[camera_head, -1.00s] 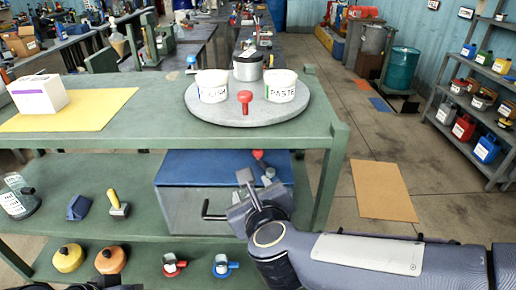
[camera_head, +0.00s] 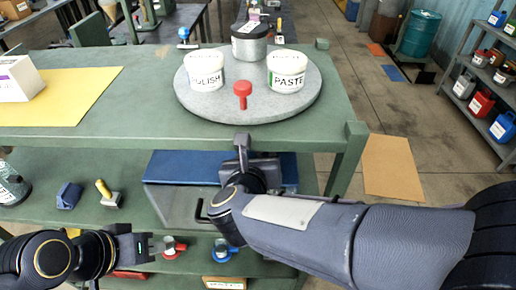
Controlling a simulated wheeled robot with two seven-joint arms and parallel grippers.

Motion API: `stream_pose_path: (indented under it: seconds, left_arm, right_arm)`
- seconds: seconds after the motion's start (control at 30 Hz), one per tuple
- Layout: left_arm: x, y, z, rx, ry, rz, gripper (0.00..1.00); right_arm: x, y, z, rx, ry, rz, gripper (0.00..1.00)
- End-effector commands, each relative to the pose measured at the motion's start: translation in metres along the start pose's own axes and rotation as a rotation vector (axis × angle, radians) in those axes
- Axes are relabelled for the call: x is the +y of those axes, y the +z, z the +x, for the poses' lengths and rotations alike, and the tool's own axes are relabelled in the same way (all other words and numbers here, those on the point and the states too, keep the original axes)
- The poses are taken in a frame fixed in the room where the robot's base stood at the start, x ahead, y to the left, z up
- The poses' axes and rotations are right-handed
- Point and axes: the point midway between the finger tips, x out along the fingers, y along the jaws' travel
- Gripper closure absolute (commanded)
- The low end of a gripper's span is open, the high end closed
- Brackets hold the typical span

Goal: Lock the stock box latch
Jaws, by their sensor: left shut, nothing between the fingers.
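The stock box is grey with a blue lid (camera_head: 190,166) and stands on the middle shelf under the bench top. Its black bent handle (camera_head: 201,211) shows at the front. My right gripper (camera_head: 242,146) is over the right part of the box, its fingers pointing up towards the bench edge. It hides part of the lid, and no latch can be made out behind it. I cannot tell whether its jaws are open. My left gripper (camera_head: 147,246) is at lower left, shut and empty, in front of the shelves and apart from the box.
The bench edge overhangs the shelf.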

Motion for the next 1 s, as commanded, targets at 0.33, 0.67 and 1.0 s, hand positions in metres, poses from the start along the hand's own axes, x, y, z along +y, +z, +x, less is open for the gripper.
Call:
stream_pose_path:
  seconds: [0.33, 0.67, 1.0]
  left_arm:
    - [0.001, -0.001, -0.001, 0.000, 0.000, 0.000, 1.00]
    - [0.001, -0.001, -0.001, 0.000, 0.000, 0.000, 1.00]
    - [0.001, -0.001, -0.001, 0.000, 0.000, 0.000, 1.00]
  right_arm:
    - [0.001, 0.000, 0.023, -0.001, 0.002, 0.000, 0.50]
    - [0.001, 0.000, 0.022, -0.001, 0.002, 0.000, 0.72]
    - [0.000, 0.000, 0.022, -0.001, 0.002, 0.000, 1.00]
